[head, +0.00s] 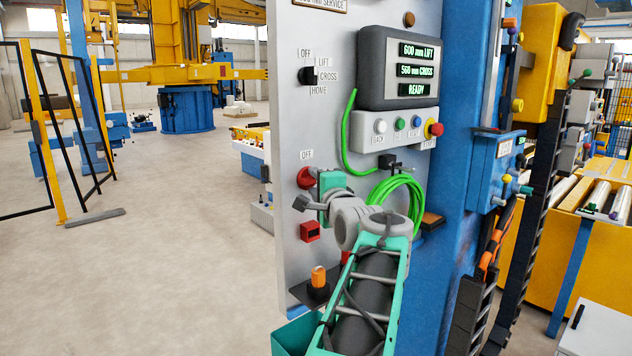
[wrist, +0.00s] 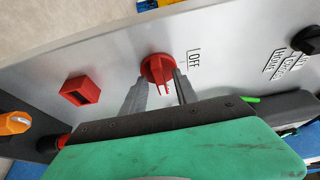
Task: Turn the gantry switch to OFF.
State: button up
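A red rotary knob (head: 305,178) sits on the grey panel (head: 290,130) below an OFF label. In the wrist view the knob (wrist: 157,70) has its white-marked handle pointing down the picture, while OFF stands to its right, so the handle is turned away from OFF. My gripper (wrist: 162,80) is open, with one finger on each side of the handle; the right finger looks nearer. Contact cannot be told. A black selector (head: 307,76) higher up is labelled OFF, LIFT, CROSS and HOME; it also shows in the wrist view (wrist: 308,40).
Below the knob are a red block (head: 310,231) and an orange padlock (head: 318,276). A display (head: 412,65) reads READY above several buttons (head: 400,127). A coiled green cable (head: 400,195) hangs close to my arm. Open floor (head: 150,270) lies left.

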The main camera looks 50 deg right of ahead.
grip_shut()
dwell(0.3)
dwell(0.3)
